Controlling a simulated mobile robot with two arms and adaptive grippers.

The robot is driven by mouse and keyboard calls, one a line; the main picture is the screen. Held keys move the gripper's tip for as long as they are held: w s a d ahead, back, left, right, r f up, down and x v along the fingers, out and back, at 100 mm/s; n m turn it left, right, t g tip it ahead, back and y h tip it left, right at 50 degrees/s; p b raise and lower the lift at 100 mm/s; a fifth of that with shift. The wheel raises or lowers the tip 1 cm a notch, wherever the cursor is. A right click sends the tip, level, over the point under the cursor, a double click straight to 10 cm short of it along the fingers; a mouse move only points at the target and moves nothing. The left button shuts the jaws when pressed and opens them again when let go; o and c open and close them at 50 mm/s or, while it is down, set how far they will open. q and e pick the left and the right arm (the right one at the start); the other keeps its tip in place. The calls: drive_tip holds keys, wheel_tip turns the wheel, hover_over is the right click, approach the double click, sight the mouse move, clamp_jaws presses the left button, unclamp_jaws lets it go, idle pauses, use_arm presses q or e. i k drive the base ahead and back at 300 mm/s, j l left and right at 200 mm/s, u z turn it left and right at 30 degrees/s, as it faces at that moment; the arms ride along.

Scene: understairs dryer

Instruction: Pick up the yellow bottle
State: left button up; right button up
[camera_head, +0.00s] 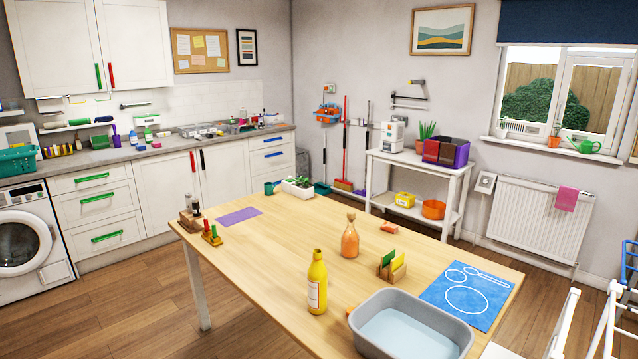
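The yellow bottle (317,284) stands upright on the wooden table (240,255), near its front edge. It has a pale label and a narrow neck. Nothing is touching it. An orange bottle (350,240) stands behind it to the right. Neither of my grippers shows in the head view, so I cannot see whether they are open or shut.
A grey basin of water (372,342) sits right of the bottle. A wooden holder (391,268), a blue mat (468,292), a purple mat (238,217) and a planter (299,187) share the table. The table left of the bottle is clear.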

sight(317, 273)
drive_tip(key=i+l+u, duration=0.1)
drive_tip(key=l, duration=0.2)
drive_tip(key=i+l+u, duration=0.15)
drive_tip(key=l, duration=0.2)
drive_tip(key=i+l+u, duration=0.1)
drive_tip(key=l, duration=0.25)
drive_tip(key=i+l+u, duration=0.15)
drive_tip(key=l, duration=0.2)
drive_tip(key=l+z, duration=0.1)
drive_tip(key=z, duration=0.5)
drive_tip(key=k, duration=0.05)
